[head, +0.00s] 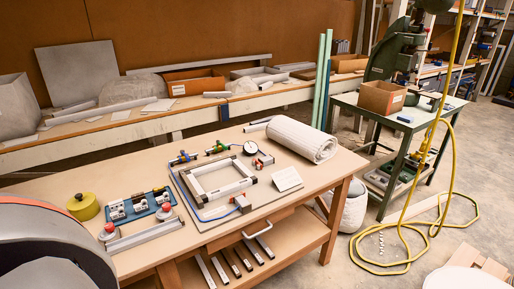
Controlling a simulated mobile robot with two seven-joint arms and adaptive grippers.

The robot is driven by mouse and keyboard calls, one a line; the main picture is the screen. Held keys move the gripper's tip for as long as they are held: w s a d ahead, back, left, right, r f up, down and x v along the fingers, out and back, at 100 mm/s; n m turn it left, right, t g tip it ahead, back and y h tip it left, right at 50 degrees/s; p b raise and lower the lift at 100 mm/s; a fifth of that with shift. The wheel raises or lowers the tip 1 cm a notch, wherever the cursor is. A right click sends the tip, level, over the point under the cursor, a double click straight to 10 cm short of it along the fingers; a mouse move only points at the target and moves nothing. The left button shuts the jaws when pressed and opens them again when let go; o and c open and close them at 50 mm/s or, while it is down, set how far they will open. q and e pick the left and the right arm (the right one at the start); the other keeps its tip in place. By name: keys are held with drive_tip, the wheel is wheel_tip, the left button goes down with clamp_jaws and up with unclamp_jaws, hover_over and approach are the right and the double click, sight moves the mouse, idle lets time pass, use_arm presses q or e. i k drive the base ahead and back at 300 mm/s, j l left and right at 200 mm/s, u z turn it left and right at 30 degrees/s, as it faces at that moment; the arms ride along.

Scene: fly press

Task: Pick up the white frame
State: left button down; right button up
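The white frame (193,181) is a rectangular frame with dark corner pieces. It lies flat on a grey board (211,222) on the wooden workbench (338,163). A blue tube and small fittings lie around it on the board. Neither of my grippers shows in the head view.
A rolled white sheet (303,139) lies behind the frame. A white card (287,179) is at its right. A yellow round container (83,206) and a blue rack (139,206) stand at the left. A yellow hose (453,190) hangs and loops on the floor at right.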

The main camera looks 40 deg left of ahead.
sight(221, 192)
drive_tip(key=u, duration=1.4)
